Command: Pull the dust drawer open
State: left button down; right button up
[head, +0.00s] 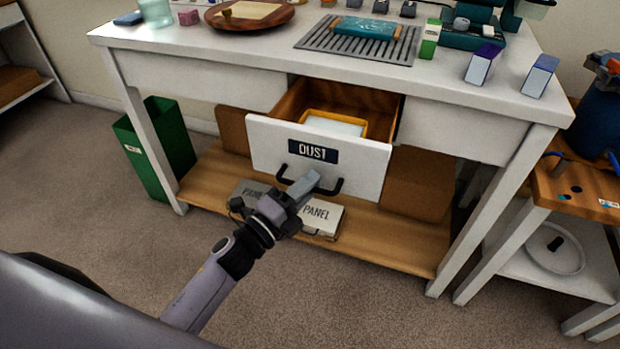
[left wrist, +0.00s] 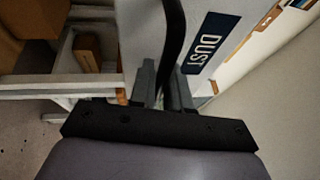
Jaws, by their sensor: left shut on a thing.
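The dust drawer (head: 352,169) has a white front with a dark "DUST" label, and it stands pulled out from under the white workbench. A yellow-rimmed tray (head: 336,124) with pale contents sits inside it. My left gripper (head: 304,186) is at the black handle (head: 329,188) on the drawer front and is shut on it. In the left wrist view the handle (left wrist: 173,40) runs between the fingers of my left gripper (left wrist: 164,85), beside the label. The fingers hide part of the handle in the head view. My right gripper is not in view.
Two "PANEL" cases (head: 322,214) lie on the wooden lower shelf (head: 385,245) below the drawer. A green bin (head: 155,150) stands at the left and a small side table (head: 575,190) at the right. The carpet in front is clear.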

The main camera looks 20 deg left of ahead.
pick_arm(q)
jog(key=shift+s, duration=0.65)
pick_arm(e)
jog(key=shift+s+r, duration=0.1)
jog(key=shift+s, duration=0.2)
pick_arm(q)
jog(key=c, duration=1.2)
grip_release()
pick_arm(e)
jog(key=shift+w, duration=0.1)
pick_arm(q)
jog(key=shift+o, duration=0.2)
jog(key=v, duration=0.7)
jog(key=shift+a, duration=0.1)
